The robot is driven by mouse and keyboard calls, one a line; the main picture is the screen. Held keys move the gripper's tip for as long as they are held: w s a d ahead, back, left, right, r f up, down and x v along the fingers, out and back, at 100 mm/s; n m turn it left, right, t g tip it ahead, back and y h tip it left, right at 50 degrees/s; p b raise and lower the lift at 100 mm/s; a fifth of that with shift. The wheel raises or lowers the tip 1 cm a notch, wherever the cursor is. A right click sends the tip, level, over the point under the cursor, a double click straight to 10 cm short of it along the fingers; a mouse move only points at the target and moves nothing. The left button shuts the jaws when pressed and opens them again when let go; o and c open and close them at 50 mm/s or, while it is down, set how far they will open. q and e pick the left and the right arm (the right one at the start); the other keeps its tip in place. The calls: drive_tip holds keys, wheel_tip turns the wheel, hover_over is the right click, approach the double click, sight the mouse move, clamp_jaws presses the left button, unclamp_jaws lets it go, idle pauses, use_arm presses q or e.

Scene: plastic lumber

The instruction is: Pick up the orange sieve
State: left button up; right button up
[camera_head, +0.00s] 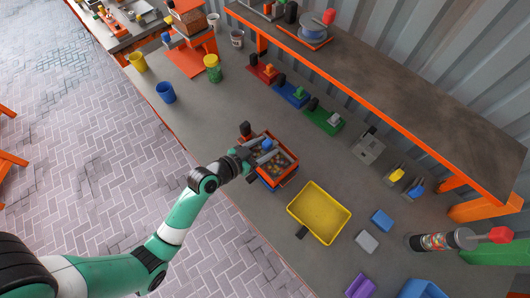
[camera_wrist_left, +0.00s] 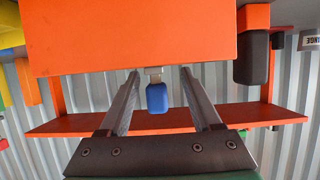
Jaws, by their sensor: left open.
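The orange sieve (camera_head: 286,153) is a square box with brownish pieces inside, standing on the bench over something blue. In the left wrist view its orange wall (camera_wrist_left: 150,40) fills the top, and a blue handle (camera_wrist_left: 157,98) juts from it. My left gripper (camera_head: 262,149) is at the sieve's left side. In the wrist view the open fingers (camera_wrist_left: 159,80) stand on either side of the blue handle, with gaps visible. The gripper hides part of the sieve's near left side in the head view. My right gripper is not in view.
A yellow tray (camera_head: 319,212) lies right of the sieve. A blue cup (camera_head: 165,92) and a green jar (camera_head: 212,68) stand farther left. Red, blue and green tools (camera_head: 322,118) line the back below an orange-edged shelf (camera_head: 400,90). Bare bench lies between cup and sieve.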

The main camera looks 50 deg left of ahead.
use_arm(q)
drive_tip(key=shift+w+f, duration=0.2)
drive_tip(key=shift+w, duration=0.2)
clamp_jaws()
drive_tip(key=shift+r, duration=0.1)
idle(1.0)
